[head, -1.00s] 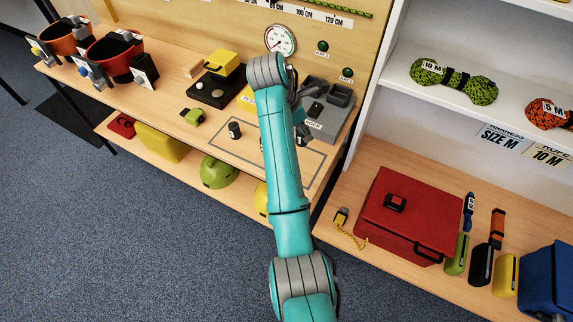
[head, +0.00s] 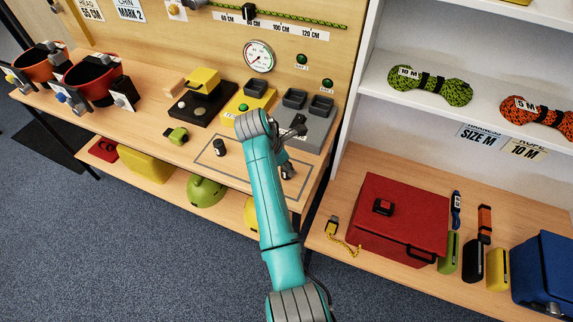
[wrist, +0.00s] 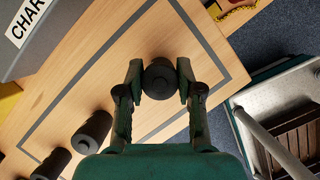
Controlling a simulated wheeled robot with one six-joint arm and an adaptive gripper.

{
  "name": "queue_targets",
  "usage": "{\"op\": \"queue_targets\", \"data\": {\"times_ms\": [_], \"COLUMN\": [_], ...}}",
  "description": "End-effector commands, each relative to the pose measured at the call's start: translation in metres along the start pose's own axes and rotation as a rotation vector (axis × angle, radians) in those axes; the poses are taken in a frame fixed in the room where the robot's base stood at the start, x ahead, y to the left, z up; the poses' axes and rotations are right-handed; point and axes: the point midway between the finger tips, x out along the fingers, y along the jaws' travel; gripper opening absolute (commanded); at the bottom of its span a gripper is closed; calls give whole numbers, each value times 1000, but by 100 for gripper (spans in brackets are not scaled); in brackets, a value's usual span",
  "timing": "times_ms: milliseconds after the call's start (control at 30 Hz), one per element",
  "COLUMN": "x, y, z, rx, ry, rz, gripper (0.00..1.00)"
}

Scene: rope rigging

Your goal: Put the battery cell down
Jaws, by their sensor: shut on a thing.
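My gripper (wrist: 160,84) is shut on a dark, round battery cell (wrist: 160,76), seen end-on between its fingertips in the wrist view. In the head view my gripper (head: 286,165) is over the right part of the grey-outlined rectangle (head: 240,178) on the wooden bench. The held cell lies inside that outline in the wrist view; I cannot tell whether it touches the wood. Two more dark cells, one (wrist: 92,131) nearer and one (wrist: 52,163) farther, stand to the left in the wrist view. One standing cell (head: 219,147) shows in the head view; my arm hides part of the outline.
The grey charger (head: 316,125) with dark slots stands behind my gripper. A yellow tester (head: 245,103) with a green button is beside it. The bench's front edge is close. A red case (head: 400,215) sits on the lower shelf at right.

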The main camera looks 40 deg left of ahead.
Motion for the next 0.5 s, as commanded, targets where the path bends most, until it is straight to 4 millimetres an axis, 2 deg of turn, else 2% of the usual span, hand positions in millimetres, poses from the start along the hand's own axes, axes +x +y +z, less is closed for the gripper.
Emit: {"op": "queue_targets", "data": {"times_ms": [233, 267, 300, 333, 367, 500], "x": [2, 2, 2, 2, 2, 2], "y": [0, 0, 0, 0, 0, 0], "z": [-1, -1, -1, -1, -1, -1], "rx": [0, 0, 0, 0, 0, 0], "ry": [0, 0, 0, 0, 0, 0], "rz": [0, 0, 0, 0, 0, 0], "gripper": [0, 41, 51, 58, 61, 61]}}
